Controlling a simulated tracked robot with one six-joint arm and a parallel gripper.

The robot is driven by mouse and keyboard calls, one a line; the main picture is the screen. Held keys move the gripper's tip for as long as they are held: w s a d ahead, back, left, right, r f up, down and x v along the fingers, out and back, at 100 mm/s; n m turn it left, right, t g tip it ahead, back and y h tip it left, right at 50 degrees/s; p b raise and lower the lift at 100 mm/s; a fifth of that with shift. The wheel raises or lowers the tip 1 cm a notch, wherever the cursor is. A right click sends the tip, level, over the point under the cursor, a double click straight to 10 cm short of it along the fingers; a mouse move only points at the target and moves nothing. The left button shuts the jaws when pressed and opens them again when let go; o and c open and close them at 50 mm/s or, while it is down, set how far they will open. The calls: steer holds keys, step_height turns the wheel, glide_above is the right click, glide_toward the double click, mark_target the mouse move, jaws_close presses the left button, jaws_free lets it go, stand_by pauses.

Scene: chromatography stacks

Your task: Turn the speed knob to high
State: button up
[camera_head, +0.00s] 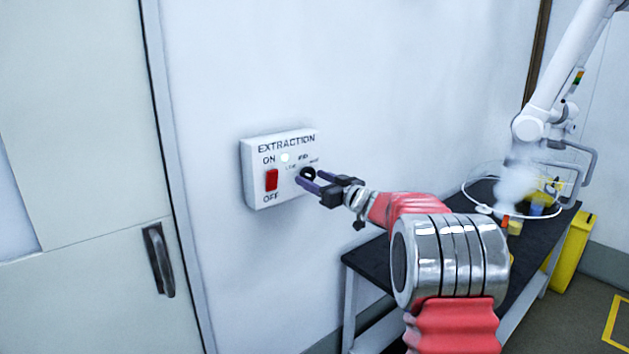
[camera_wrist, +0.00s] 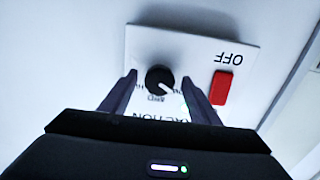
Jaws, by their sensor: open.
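The speed knob (camera_head: 307,173) is a round black dial on the lower right of the white EXTRACTION panel (camera_head: 257,191), which is fixed to the wall. In the wrist view the knob (camera_wrist: 159,79) shows a white pointer mark on its face. The labels around it are too small or covered to read surely. My gripper (camera_head: 311,180) is open in front of the panel. In the wrist view my gripper (camera_wrist: 160,84) has one finger on each side of the knob, with gaps between. Whether the fingertips reach the knob's depth I cannot tell.
A red switch (camera_head: 271,180) sits left of the knob, between ON and OFF; a white light (camera_head: 284,157) is lit above. A grey door (camera_head: 85,285) is at left. A dark bench (camera_head: 368,262) with small items stands right, with a white extraction arm (camera_head: 548,100) over it.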

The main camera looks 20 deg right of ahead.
steer(key=c, duration=1.1)
steer(key=shift+o, duration=0.2)
steer(key=shift+m, duration=0.4)
steer(key=m, duration=1.6)
steer(key=shift+r+m, duration=0.1)
steer(key=shift+m, duration=0.3)
steer(key=m, duration=0.3)
steer(key=shift+d+m, duration=0.1)
steer(key=shift+m, duration=1.7)
